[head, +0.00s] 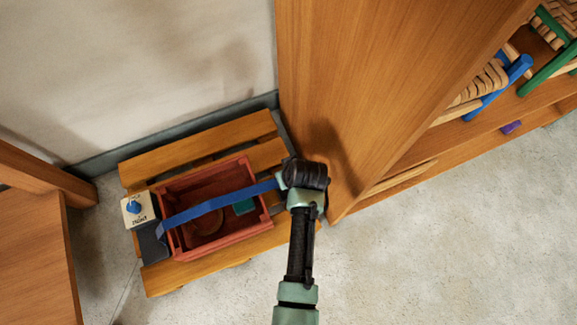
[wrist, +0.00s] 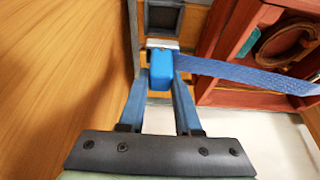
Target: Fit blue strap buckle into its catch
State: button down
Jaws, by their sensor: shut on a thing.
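The blue strap (head: 215,203) runs across the top of the red crate (head: 172,238) from a dark block (head: 153,243) at its left side to my gripper (head: 283,181) at its right. In the wrist view my gripper (wrist: 160,85) is shut on the blue buckle (wrist: 159,70) at the strap's end. A pale metal tongue (wrist: 162,43) shows at the buckle's far end. It points at a dark, square-framed catch (wrist: 163,17) just ahead; I cannot tell whether they touch. In the head view my gripper hides the buckle and catch.
The crate stands on a slatted wooden pallet (head: 200,137) and holds a brown coiled thing (head: 205,222) and a green item (head: 244,206). A white box with a blue knob (head: 134,207) is at left. A tall wooden panel (head: 350,70) stands close beside my gripper.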

notch_tip(320, 180, down, 10)
jog(key=b, duration=0.6)
jog(key=shift+r+b, duration=0.1)
jog(key=shift+b, duration=0.3)
jog(key=shift+f, duration=0.35)
jog(key=c, duration=0.6)
grip_release()
jog(key=shift+r, duration=0.55)
jog(key=p+v, duration=0.8)
jog(key=v, duration=0.3)
jog(key=shift+s+r, duration=0.2)
jog(key=shift+r, duration=0.1)
